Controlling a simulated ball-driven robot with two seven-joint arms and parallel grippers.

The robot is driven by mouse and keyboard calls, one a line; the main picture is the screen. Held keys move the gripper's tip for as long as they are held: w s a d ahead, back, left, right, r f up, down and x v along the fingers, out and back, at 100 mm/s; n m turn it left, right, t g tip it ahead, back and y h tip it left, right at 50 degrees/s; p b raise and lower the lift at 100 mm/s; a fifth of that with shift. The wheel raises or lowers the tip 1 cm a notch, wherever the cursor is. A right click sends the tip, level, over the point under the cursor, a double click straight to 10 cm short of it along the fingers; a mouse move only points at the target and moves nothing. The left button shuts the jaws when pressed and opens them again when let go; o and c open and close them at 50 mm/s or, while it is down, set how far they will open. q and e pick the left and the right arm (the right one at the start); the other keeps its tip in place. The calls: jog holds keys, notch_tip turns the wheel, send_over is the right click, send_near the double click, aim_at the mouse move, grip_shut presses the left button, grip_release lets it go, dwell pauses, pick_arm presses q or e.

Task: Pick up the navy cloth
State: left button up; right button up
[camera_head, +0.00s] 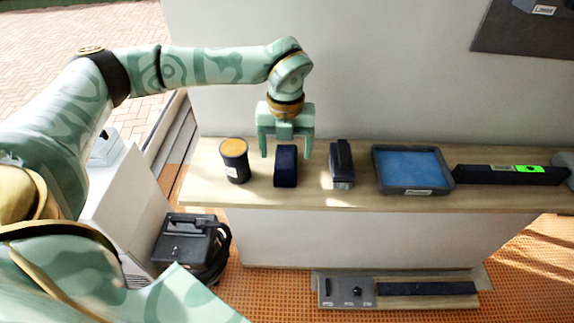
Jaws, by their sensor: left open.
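A small dark navy block-shaped thing, which looks like the folded navy cloth (286,170), stands on the wooden shelf left of its middle. My left gripper (286,149) points down above it. Its two pale green fingers are apart, one to each side of the cloth's upper end in the picture. The gripper is open and holds nothing; I cannot tell whether the fingertips touch the cloth. My right gripper is not in view.
On the shelf (440,200), a dark tub with an orange top (234,162) stands close left of the cloth. A dark upright tool (341,165), a blue-filled tray (411,168) and a level with a green label (510,174) lie to the right. The wall rises behind.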

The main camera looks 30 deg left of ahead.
aim_at(285, 165)
pick_arm(q)
notch_tip(285, 165, down, 6)
jog(key=shift+s+r+b, duration=0.15)
jog(key=shift+b, duration=0.4)
jog(key=shift+r, duration=0.1)
jog(key=c, duration=1)
